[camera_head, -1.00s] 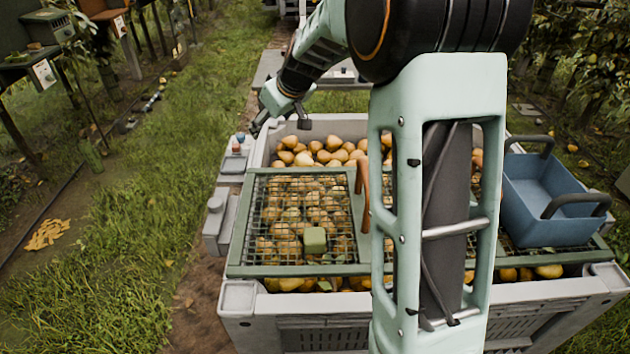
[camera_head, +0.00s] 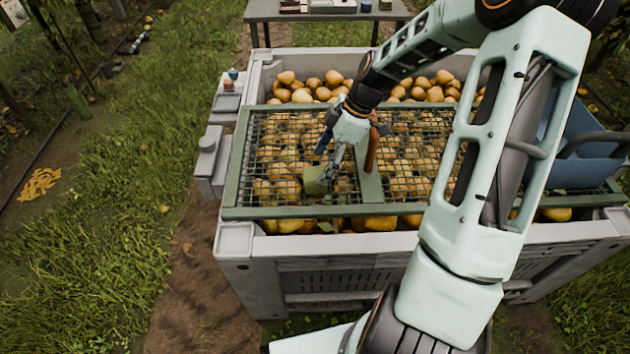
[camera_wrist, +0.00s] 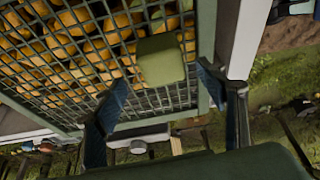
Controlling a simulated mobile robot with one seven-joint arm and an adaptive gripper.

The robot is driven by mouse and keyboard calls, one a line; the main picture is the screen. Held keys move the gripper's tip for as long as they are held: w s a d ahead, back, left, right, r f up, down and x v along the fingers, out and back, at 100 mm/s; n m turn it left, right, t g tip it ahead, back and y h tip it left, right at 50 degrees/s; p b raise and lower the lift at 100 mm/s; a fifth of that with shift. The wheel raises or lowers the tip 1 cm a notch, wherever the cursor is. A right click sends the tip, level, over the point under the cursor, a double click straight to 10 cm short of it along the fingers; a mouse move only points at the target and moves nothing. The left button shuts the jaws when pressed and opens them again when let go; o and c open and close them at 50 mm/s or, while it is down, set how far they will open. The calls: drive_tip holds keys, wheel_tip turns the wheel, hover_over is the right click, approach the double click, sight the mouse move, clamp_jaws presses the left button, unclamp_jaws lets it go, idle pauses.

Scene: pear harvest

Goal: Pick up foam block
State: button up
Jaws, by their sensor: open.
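The foam block (camera_head: 314,181) is a small green block with rounded edges. It sits on the wire mesh lid (camera_head: 262,212) of a pear bin, near the front of the left mesh panel. My gripper (camera_head: 331,164) is open just above and beside the block in the head view. In the wrist view the block (camera_wrist: 161,61) lies on the mesh beyond the two spread blue fingers of my gripper (camera_wrist: 163,107), nearer the right one. The gap between the fingers is empty. I cannot tell whether a finger touches the block.
The large grey bin (camera_head: 236,240) is full of pears under the lid. A brown handle (camera_head: 372,150) stands near the lid's middle bar, close to my gripper. A blue crate (camera_head: 590,155) sits on the right. A grey table (camera_head: 330,13) stands behind.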

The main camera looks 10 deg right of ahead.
sight(316, 174)
drive_tip(key=x, duration=0.3)
drive_tip(key=b+x, duration=0.1)
drive_tip(key=x, duration=0.2)
drive_tip(key=shift+s+b, duration=0.2)
drive_tip(key=shift+b, duration=0.1)
drive_tip(key=c, duration=1.1)
drive_tip(key=shift+r, duration=0.1)
drive_tip(key=shift+c, duration=0.2)
